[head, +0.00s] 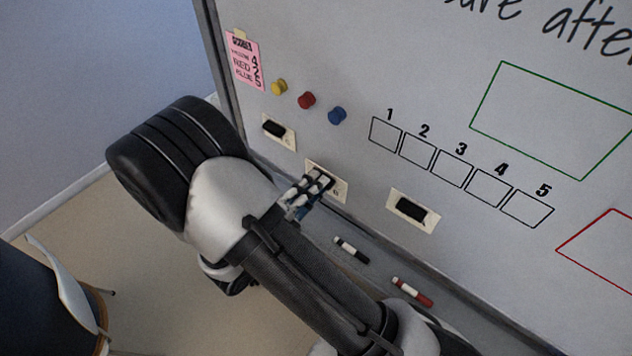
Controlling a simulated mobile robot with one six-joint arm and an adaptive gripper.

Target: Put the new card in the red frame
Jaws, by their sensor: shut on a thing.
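Three cream cards with black holders are on the whiteboard: a left card (286,137), a middle card (340,188) and a right card (428,222). I cannot tell from their markings which is the new card. My gripper (318,184) is at the middle card, shut on its black holder. My fingers hide part of that card, and it still appears to be against the board. The red frame (584,230) is an outline drawn at the right edge of the view, partly cut off. The visible part of it is empty.
A green frame (486,94) and a numbered row of boxes (418,151) are drawn on the board. Yellow (279,87), red (306,100) and blue (337,115) magnets sit near a pink note (244,62). Black (351,250) and red (412,291) markers lie on the ledge below.

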